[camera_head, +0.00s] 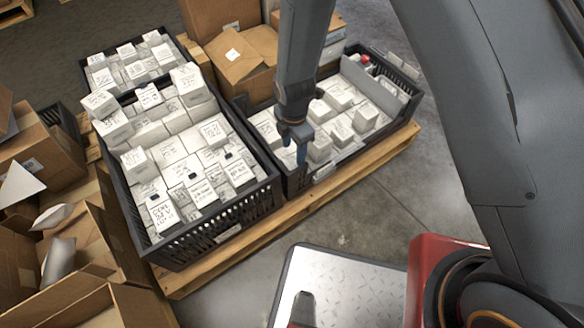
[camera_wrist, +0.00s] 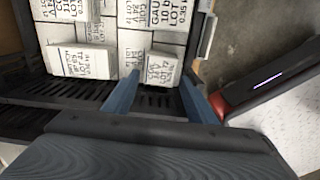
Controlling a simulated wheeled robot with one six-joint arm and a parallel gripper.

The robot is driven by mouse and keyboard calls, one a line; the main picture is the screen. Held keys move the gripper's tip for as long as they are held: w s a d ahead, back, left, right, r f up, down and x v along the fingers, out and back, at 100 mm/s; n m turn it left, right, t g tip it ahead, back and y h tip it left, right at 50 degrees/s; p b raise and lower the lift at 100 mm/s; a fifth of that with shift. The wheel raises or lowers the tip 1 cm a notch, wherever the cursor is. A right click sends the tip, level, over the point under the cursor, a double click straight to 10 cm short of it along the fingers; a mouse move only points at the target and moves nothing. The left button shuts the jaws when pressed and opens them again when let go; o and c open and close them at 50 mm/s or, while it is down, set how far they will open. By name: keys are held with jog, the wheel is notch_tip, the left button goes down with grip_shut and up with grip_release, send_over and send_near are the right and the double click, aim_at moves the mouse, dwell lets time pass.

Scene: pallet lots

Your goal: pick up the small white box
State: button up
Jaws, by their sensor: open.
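Many small white boxes with black printed labels fill black crates; the frames do not single out one. My gripper (camera_head: 300,152) points down at the near left part of the right black crate (camera_head: 398,138). In the wrist view my gripper (camera_wrist: 160,82) is open, with its two blue fingers apart. A white box (camera_wrist: 163,66) shows between and beyond the fingertips, beside the slotted crate wall (camera_wrist: 85,94). I cannot tell whether the fingers touch it. Another white box (camera_wrist: 82,62) sits to its left.
A large black crate (camera_head: 225,232) of white boxes stands to the left on a wooden pallet (camera_head: 330,192). Open cardboard boxes (camera_head: 245,52) stand behind and at the left.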

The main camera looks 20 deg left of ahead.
aim_at(293, 161)
notch_tip(293, 161, down, 2)
jog(key=shift+s+d+f+b, duration=0.1)
jog(key=shift+s+f+b, duration=0.05)
jog(key=shift+f+b, duration=0.15)
notch_tip(293, 161, down, 5)
jog(key=shift+r+b, duration=0.1)
jog(key=shift+b, duration=1)
jog(key=shift+c, duration=0.3)
jog(key=c, duration=0.8)
jog(key=shift+c, duration=0.2)
jog(key=shift+r, duration=0.15)
